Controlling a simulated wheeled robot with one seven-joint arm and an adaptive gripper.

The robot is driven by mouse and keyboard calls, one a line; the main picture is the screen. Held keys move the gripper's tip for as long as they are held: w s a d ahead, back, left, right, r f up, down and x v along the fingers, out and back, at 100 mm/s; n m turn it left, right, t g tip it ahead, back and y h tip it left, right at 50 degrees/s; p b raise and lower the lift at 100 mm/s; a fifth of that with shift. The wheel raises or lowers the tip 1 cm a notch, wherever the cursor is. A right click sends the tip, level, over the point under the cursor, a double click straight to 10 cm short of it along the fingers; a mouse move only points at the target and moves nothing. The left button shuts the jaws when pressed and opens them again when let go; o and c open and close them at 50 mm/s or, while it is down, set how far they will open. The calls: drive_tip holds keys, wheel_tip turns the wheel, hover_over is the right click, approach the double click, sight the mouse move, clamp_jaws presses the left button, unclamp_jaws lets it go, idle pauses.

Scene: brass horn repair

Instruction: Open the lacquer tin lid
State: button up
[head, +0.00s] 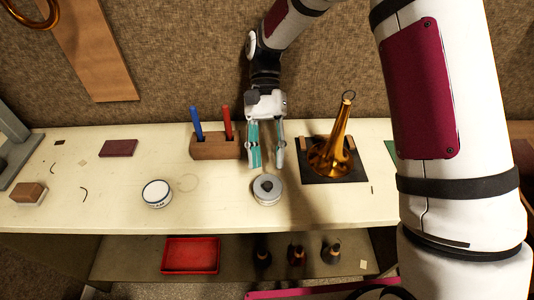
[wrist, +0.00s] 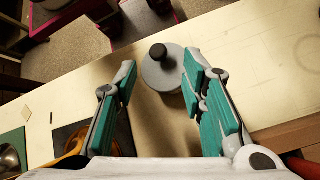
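A round grey metal tin (head: 267,194) stands on the bench near its front edge, right of the middle. Its flat grey lid (wrist: 155,74) is on top, with a dark round knob (wrist: 158,51) standing up from it. I take this as the lacquer tin; no label is readable. My gripper (head: 267,158) is open and empty, pointing down above and just behind the tin. In the wrist view the tin shows between and beyond the teal-padded fingers, nearer the right finger. The fingers appear apart from the knob.
A white round tin (head: 157,193) stands to the left. A wooden holder (head: 215,147) with blue and red handles is behind left. A brass horn bell (head: 331,153) stands on a dark mat (head: 345,173) close on the right. A red tray (head: 190,256) and dark bottles are on the shelf below.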

wheel_tip(320, 180, up, 10)
idle(0.6)
idle(0.4)
drive_tip(key=s+d+r+n+t, duration=0.2)
drive_tip(key=s+d+r+t, duration=0.2)
drive_tip(key=s+d+t, duration=0.35)
drive_tip(key=s+d+r+n+t, duration=0.3)
drive_tip(key=s+d+r+t, duration=0.1)
drive_tip(key=s+d+t, duration=0.4)
drive_tip(key=n+g+p, duration=0.2)
drive_tip(key=n+g, duration=0.4)
drive_tip(key=n, duration=0.7)
hover_over(268, 184)
wheel_tip(268, 184, down, 7)
wheel_tip(268, 184, down, 13)
